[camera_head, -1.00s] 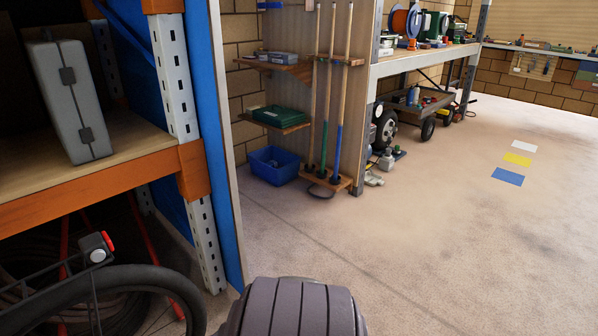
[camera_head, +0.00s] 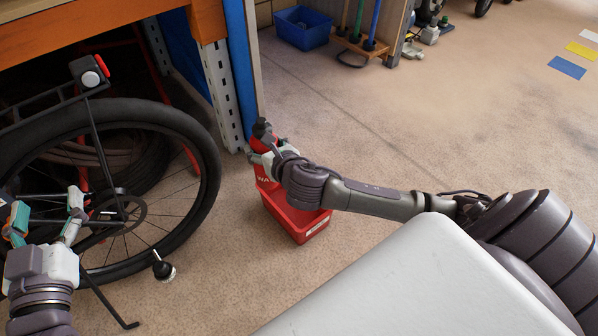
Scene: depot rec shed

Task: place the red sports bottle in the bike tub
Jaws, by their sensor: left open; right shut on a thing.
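The red sports bottle (camera_head: 261,143) with its black cap is upright in my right gripper (camera_head: 265,157), which is shut on it. The bottle is above the back left part of a red tub (camera_head: 293,223) on the floor, which I take for the bike tub. White letters show on red just below the gripper. I cannot tell whether the bottle's base is inside the tub or touches it; my gripper and wrist hide part of both. My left gripper (camera_head: 47,212) is open and empty in front of the bicycle wheel.
A bicycle (camera_head: 205,160) stands left of the tub, its kickstand on the floor. A rack post (camera_head: 222,95) and blue panel rise behind the tub. A blue bin (camera_head: 302,27) stands further back. Floor right of the tub is clear beyond my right arm.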

